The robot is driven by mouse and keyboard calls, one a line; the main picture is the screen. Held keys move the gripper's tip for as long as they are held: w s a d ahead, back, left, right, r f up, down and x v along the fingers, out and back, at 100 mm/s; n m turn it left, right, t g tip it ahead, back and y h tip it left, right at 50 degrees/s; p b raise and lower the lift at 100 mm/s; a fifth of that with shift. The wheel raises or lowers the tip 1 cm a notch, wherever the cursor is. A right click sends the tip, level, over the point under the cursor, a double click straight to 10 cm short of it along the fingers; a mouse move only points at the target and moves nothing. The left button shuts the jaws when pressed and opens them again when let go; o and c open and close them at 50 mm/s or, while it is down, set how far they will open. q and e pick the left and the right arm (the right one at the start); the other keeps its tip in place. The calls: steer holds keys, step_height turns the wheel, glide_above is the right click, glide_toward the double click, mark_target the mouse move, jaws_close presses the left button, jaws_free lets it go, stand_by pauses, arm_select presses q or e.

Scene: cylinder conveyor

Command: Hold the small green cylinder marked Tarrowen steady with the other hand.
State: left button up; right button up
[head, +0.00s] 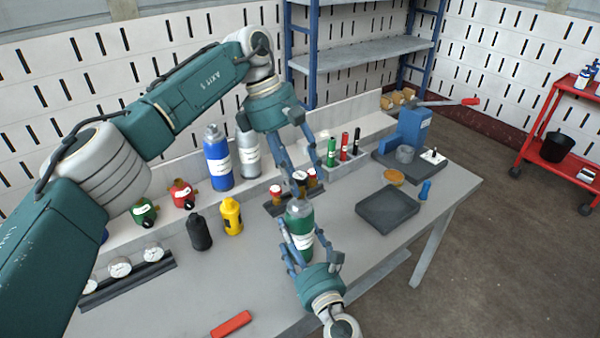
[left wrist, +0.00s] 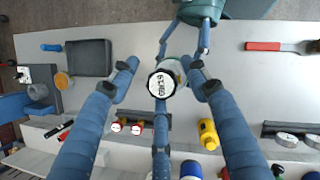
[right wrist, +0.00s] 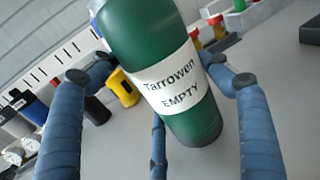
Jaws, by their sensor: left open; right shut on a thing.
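The small green cylinder (head: 299,224) stands roughly upright near the middle of the bench. In the right wrist view its white label (right wrist: 172,82) reads "Tarrowen EMPTY". My right gripper (head: 305,250) is shut on its body from the front, its fingers around the lower part. My left gripper (head: 303,187) is open above the cylinder, pointing down. In the left wrist view the cylinder's round top with a white marked disc (left wrist: 161,84) lies between the spread left fingers. I cannot tell whether the base touches the bench.
A rack with red-capped pieces (head: 276,192) is just behind the cylinder. A yellow bottle (head: 232,217) and a black bottle (head: 200,232) stand to its left. A dark tray (head: 388,208) lies to the right. A red-handled tool (head: 232,323) lies at the front. The bench between is clear.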

mark_target(300, 187)
arm_select(q)
steer(key=shift+m, duration=0.3)
steer(key=shift+f, duration=0.15)
steer(key=shift+f, duration=1.15)
jaws_close()
steer(key=n+t, duration=0.1)
steer(key=n, duration=0.2)
steer(key=shift+s+n+h, duration=0.15)
steer(key=shift+n+h, duration=0.15)
steer(key=shift+n, duration=0.1)
steer(key=shift+d+n+t, duration=0.1)
steer(key=shift+n+t, duration=0.3)
steer(key=shift+n, duration=0.7)
